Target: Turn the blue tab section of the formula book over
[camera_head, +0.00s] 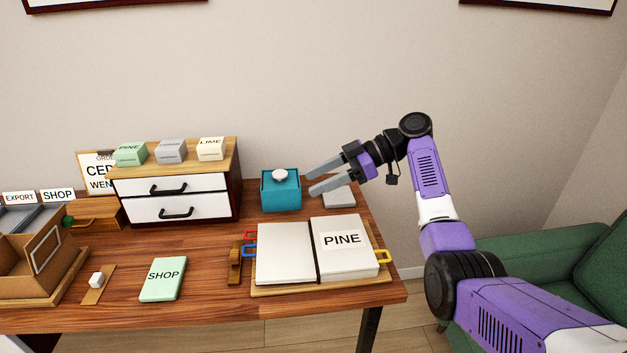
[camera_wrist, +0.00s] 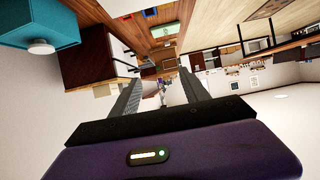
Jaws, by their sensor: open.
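The formula book (camera_head: 285,253) lies open on a wooden board on the desk. Its left page is blank; its right page carries a label (camera_head: 342,239) reading PINE. A blue tab (camera_head: 248,251) sticks out at the left edge, with a red tab (camera_head: 249,236) just behind it. A yellow tab (camera_head: 385,255) sticks out at the right edge. My gripper (camera_head: 310,183) is open and empty, above and behind the book, with its fingers pointing left near the teal box. Its fingers also show in the wrist view (camera_wrist: 160,95).
The teal box (camera_head: 281,193) with a white knob stands behind the book; it is also in the wrist view (camera_wrist: 35,22). A drawer cabinet (camera_head: 180,198) stands to the left. A wooden stand (camera_head: 235,264) is close beside the book's left edge. A green SHOP book (camera_head: 163,279) lies further left.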

